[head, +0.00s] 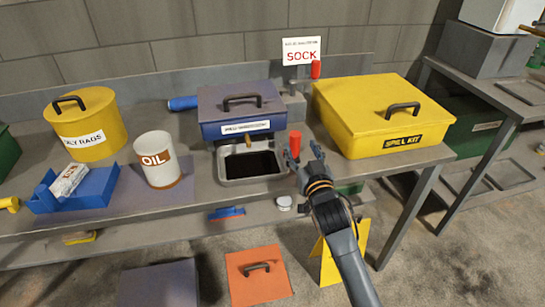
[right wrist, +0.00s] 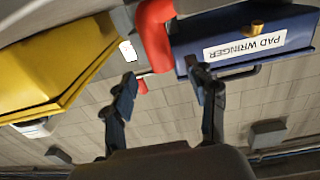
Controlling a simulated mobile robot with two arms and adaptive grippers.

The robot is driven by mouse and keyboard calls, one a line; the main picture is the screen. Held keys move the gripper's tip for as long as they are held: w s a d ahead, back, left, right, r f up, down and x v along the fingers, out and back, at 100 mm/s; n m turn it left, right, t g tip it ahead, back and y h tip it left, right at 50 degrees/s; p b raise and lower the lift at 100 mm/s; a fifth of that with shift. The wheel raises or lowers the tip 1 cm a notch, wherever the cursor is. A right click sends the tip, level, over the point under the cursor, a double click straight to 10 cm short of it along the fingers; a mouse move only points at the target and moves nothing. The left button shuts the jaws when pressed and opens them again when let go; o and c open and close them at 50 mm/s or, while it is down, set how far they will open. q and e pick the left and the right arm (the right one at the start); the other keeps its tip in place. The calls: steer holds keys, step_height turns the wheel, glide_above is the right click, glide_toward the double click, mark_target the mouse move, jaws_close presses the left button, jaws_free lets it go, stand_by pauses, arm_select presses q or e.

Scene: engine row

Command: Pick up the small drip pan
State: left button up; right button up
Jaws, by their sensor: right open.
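The small drip pan is a grey metal tray (head: 252,180) with dark liquid in it. In the head view it sits on the bench under the blue pad wringer (head: 242,110). Its back part is under the wringer; I do not make it out in the right wrist view. My right gripper (head: 304,156) is open and empty, just right of the pan, near the red handle (head: 295,143). In the right wrist view its fingers (right wrist: 165,92) are spread, with the red handle (right wrist: 155,38) beyond them. My left gripper is not in view.
A yellow spill kit box (head: 375,112) stands right of the wringer. A white oil can (head: 157,160), a yellow rag bin (head: 87,125) and a blue tray (head: 80,190) stand to the left. An orange lid (head: 258,284) lies low in front. Bench between can and pan is clear.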

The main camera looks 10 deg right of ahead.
mark_target(297, 141)
steer(key=shift+w+a, duration=0.1)
steer(key=shift+w, duration=2.9)
steer(key=shift+c, duration=0.4)
jaws_close()
